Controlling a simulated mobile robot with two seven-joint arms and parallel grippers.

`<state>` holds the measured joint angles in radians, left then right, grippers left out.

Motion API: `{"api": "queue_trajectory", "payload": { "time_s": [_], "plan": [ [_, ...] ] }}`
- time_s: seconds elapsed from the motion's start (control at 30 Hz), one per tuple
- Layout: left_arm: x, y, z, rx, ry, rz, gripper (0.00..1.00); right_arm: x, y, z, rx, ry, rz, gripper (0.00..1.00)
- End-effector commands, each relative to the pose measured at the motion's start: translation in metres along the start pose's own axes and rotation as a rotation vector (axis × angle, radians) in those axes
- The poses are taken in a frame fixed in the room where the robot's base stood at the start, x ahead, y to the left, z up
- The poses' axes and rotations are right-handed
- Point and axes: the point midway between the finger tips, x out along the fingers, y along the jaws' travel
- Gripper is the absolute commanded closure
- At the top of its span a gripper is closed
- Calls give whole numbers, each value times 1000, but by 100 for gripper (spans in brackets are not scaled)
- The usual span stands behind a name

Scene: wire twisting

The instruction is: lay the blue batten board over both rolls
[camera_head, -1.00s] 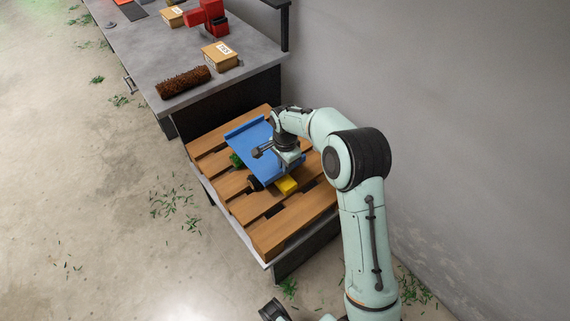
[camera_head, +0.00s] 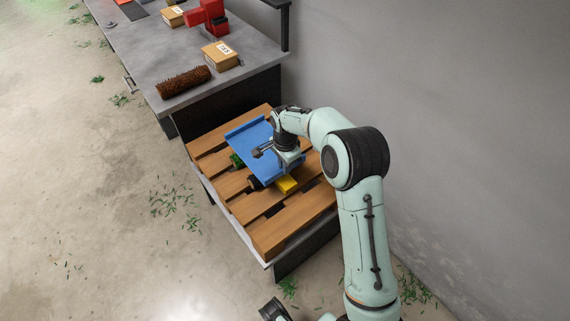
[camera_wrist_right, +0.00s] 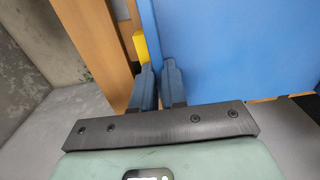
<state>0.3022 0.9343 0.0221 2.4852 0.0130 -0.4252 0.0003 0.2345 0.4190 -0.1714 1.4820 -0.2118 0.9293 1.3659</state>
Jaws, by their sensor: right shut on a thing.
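The blue batten board (camera_head: 262,145) has a raised lip along its far edge and lies above the slatted wooden pallet. My right gripper (camera_head: 270,149) is at its right side; in the wrist view its two fingers (camera_wrist_right: 157,88) are close together at the board's edge (camera_wrist_right: 235,45), shut on it. A green piece (camera_head: 236,160) and a dark round end (camera_head: 254,183) show at the board's left and near edges, probably the rolls; most of them is hidden under it. Whether the board touches both, I cannot tell.
The pallet (camera_head: 270,236) has bare slats at its near end. A yellow block (camera_head: 287,185) sits by the board's near edge. A grey bench (camera_head: 150,55) behind holds a brown brush-like roll (camera_head: 183,82), boxes (camera_head: 220,54) and a red tool (camera_head: 208,15). A wall stands right.

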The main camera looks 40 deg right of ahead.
Motion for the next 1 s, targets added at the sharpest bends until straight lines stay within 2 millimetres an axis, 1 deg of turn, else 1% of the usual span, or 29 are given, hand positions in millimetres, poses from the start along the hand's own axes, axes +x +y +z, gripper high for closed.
{"api": "queue_trajectory", "payload": {
  "time_s": [0.6, 1.0],
  "plan": [
    [-3, 1, 0, 0, 1, 0, 11, 0, 0, 0, 0, 0, -2, 100],
    [2, -1, 0, 0, -1, 0, 11, 9, 0, 0, 0, 0, -1, 100]
  ]
}}
